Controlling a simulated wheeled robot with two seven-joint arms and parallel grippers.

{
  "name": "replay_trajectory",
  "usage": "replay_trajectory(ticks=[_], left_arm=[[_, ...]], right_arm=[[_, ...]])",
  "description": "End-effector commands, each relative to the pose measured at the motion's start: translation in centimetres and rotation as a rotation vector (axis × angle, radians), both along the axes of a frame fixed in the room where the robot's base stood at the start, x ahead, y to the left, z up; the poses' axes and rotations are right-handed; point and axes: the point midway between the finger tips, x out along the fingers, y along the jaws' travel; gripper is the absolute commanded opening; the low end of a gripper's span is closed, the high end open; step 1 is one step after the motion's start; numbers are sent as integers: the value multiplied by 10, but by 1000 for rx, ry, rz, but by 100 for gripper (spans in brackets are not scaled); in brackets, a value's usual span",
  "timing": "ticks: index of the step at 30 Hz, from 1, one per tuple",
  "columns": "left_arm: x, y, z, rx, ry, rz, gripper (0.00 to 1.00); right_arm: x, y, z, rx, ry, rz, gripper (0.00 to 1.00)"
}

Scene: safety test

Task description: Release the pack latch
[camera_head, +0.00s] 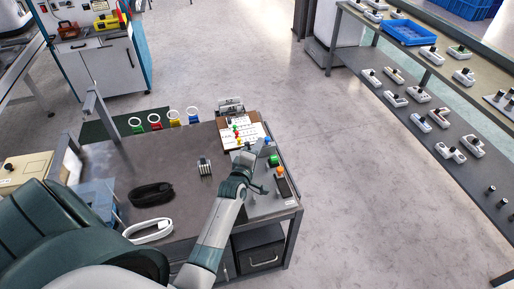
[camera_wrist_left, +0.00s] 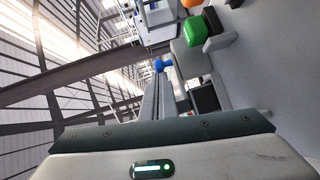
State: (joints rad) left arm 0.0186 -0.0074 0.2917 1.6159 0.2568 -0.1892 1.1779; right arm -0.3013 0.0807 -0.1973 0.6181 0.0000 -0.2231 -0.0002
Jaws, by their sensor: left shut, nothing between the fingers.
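My left gripper (camera_head: 262,146) reaches over the right end of the dark bench (camera_head: 185,152), its fingers together and empty. In the left wrist view its fingers (camera_wrist_left: 163,86) point toward a blue knob (camera_wrist_left: 160,65); I cannot tell whether they touch it. A grey test panel (camera_head: 262,204) under the arm carries a green button (camera_head: 273,160), an orange button (camera_head: 280,171) and a dark block (camera_head: 284,187). The green button also shows in the left wrist view (camera_wrist_left: 196,31). I cannot make out which part is the pack latch; the arm hides some of the panel. My right gripper is not in view.
A clipboard with paper (camera_head: 250,131) lies behind the panel. A small grey block (camera_head: 205,167), a black cable coil (camera_head: 152,193) and a white one (camera_head: 148,231) lie left of the arm. Colored ring tags (camera_head: 155,121) line the back edge. Shelves (camera_head: 383,92) stand at right, beyond open floor.

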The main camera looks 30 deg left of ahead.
Motion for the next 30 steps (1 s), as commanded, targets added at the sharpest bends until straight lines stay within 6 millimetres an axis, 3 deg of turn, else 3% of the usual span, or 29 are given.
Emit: replay_trajectory(ticks=[9, 18, 30], left_arm=[[1, -1, 0, -1, -1, 0, 0], [26, -22, 1, -1, -2, 1, 0], [27, -23, 1, -1, -2, -1, 0]], right_arm=[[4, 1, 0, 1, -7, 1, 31], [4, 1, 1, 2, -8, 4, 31], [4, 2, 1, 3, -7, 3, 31]])
